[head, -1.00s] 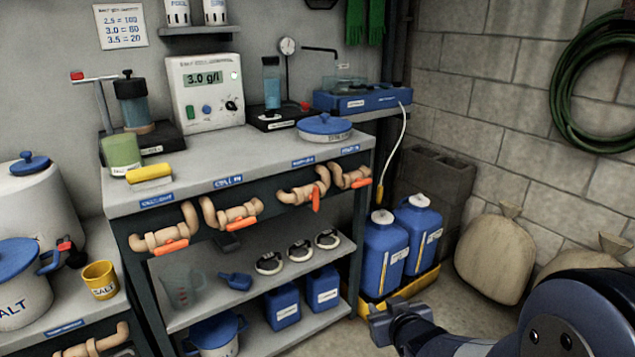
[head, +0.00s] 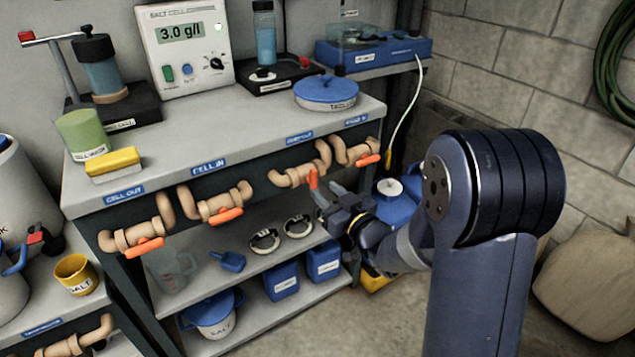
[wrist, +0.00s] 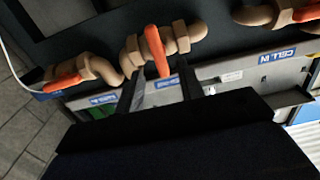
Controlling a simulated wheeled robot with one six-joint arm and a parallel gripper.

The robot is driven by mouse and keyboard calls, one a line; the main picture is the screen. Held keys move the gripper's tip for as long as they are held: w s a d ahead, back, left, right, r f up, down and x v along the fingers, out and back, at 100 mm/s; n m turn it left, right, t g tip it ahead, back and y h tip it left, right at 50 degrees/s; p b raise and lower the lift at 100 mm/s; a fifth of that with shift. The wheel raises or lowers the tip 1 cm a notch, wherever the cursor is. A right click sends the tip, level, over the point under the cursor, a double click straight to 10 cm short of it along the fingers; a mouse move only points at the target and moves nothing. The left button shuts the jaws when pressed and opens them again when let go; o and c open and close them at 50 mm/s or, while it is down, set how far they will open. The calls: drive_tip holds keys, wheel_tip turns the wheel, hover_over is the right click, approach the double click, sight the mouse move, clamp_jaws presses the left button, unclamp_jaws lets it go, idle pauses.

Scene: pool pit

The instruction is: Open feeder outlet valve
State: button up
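A row of tan pipe valves with orange handles runs along the bench front. The third valve from the left (head: 292,178) has its handle (head: 313,184) pointing down, across its pipe; it also shows in the wrist view (wrist: 157,50). The far-right valve (head: 350,155), the cell in valve (head: 205,203) and the cell out valve (head: 132,238) have handles lying along their pipes. I cannot read which label says feeder outlet. My gripper (head: 325,192) is open beside the third handle. In the wrist view its fingers (wrist: 158,84) stand either side of the handle's end; contact is unclear.
The bench top (head: 240,140) holds a meter (head: 183,50) and a blue-lidded dish (head: 326,92). Blue jugs (head: 395,210) stand behind my arm.

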sight(315, 182)
drive_tip(key=x, duration=0.4)
drive_tip(key=shift+w+a, duration=0.25)
drive_tip(key=shift+w, duration=0.1)
clamp_jaws()
